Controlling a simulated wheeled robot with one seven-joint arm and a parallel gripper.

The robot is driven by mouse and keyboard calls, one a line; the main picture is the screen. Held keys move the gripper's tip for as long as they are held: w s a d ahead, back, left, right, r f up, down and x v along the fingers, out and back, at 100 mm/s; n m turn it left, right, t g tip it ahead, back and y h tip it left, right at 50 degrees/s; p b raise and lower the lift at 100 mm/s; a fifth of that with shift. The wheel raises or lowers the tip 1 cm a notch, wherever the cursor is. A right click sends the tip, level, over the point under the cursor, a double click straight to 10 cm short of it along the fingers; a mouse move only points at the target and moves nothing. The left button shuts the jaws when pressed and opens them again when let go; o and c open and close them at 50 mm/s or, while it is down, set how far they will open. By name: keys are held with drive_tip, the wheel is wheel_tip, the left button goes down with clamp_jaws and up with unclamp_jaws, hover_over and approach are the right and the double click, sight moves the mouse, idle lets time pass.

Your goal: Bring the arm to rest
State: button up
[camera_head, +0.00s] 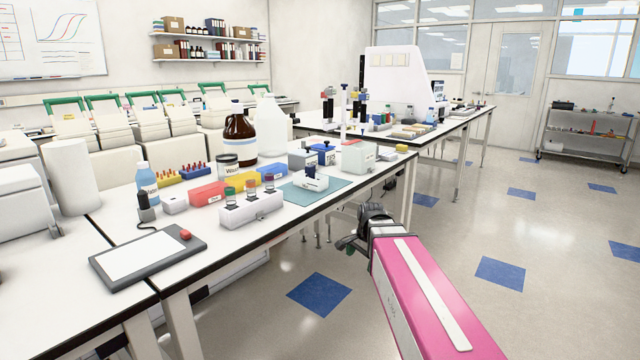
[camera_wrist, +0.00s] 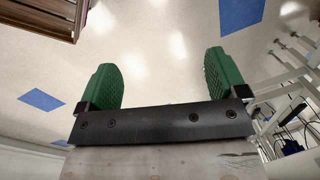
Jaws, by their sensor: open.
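My arm, with a pink link, reaches in from the lower right in the head view. My gripper (camera_head: 346,245) is at its far end, off the bench's front edge and over the open floor. In the wrist view my gripper (camera_wrist: 164,82) shows two green fingers spread wide apart. Nothing is between them, only the pale floor beyond. In the head view the fingers are small and partly hidden behind the wrist.
The near bench (camera_head: 330,205) carries bottles, racks and a grey tablet-like device (camera_head: 148,252). Thermal cyclers (camera_head: 115,160) stand behind. A second bench (camera_head: 440,130) is farther back, and a shelf cart (camera_head: 585,140) stands at right. The floor right of the bench is clear.

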drive_tip(key=s+d+f+n, duration=0.2)
drive_tip(key=s+f+n, duration=0.2)
drive_tip(key=f, duration=0.3)
drive_tip(key=s+d+f+n+g+h, duration=0.1)
drive_tip(key=s+d+f+n, duration=0.2)
drive_tip(key=s+f+n, duration=0.2)
wheel_tip(320, 180, down, 2)
drive_tip(key=shift+s+f+n, duration=0.2)
drive_tip(key=shift+s+n, duration=0.1)
drive_tip(key=shift+s, duration=0.15)
drive_tip(key=shift+d, duration=0.1)
